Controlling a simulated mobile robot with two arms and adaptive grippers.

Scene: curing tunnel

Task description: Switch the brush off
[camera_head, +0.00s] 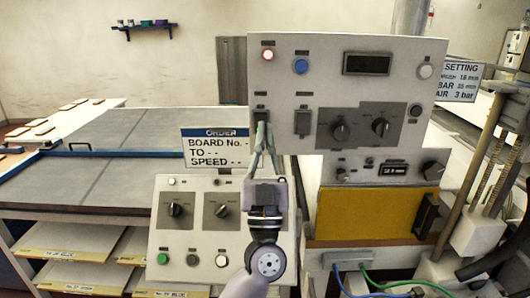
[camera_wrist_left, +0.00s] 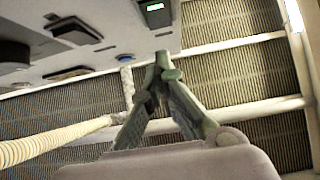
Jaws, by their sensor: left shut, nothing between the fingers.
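The upper grey control panel (camera_head: 345,88) carries two dark rocker switches side by side. The left rocker (camera_head: 260,114) is partly hidden by my left gripper (camera_head: 262,127), whose fingertips are at its lower part. The right rocker (camera_head: 303,122) stands clear of the gripper. The labels above them are too small to read, so I cannot tell which one is for the brush. My right gripper is out of view.
A lower panel (camera_head: 190,243) with knobs and buttons stands below. An order sign (camera_head: 214,147) is left of the gripper.

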